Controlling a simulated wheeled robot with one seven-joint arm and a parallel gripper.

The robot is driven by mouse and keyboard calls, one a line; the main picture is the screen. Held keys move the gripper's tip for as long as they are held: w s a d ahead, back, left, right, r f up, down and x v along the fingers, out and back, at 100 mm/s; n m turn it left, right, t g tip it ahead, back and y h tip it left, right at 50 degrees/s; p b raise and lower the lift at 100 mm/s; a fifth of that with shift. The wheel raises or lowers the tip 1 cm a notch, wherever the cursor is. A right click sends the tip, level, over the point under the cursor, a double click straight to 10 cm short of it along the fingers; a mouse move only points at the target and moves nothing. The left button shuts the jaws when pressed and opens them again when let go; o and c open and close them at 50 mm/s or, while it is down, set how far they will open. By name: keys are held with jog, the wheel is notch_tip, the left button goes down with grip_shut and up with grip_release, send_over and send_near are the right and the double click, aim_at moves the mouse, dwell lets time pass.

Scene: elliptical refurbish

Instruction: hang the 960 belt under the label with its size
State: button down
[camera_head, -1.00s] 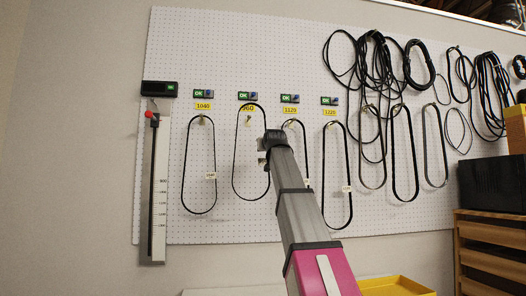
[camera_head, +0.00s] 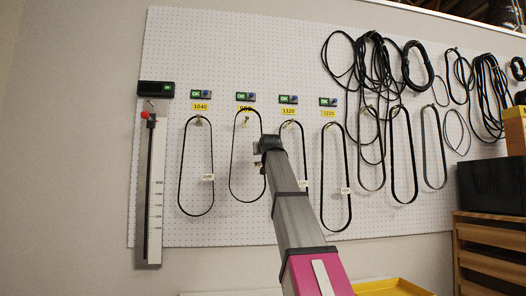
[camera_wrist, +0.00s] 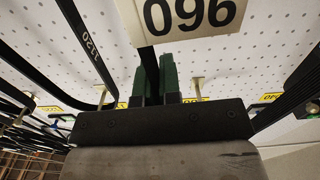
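The 960 belt (camera_head: 231,165) is a long thin black loop in front of the pegboard. Its white 960 tag (camera_wrist: 195,14) shows upside down in the wrist view. My gripper (camera_head: 263,150) is at the loop's right side; in the wrist view its green fingers (camera_wrist: 154,82) are closed around a black strand of the belt. In the head view the loop's top overlaps the yellow 960 label (camera_head: 245,109), partly covering it, and stands above the hook (camera_head: 246,121) under that label. I cannot tell how far the belt is from the hook in depth.
The 1040 belt (camera_head: 181,165) hangs to the left; the 1120 belt (camera_head: 304,160) and 1220 belt (camera_head: 323,170) hang to the right, close to my arm. A measuring rule (camera_head: 150,190) is at far left, and several coiled belts (camera_head: 375,70) hang at right.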

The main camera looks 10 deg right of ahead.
jog(key=w, duration=0.2)
jog(key=w+f, duration=0.1)
jog(key=w, duration=0.2)
jog(key=w+f, duration=0.1)
jog(key=w, duration=0.1)
jog(key=shift+w+f, duration=0.15)
jog(key=shift+w, duration=0.05)
dwell(0.8)
dwell(0.7)
jog(key=c, duration=1.2)
grip_release()
jog(key=shift+s, duration=0.15)
send_near(259, 158)
jog(key=s, duration=0.4)
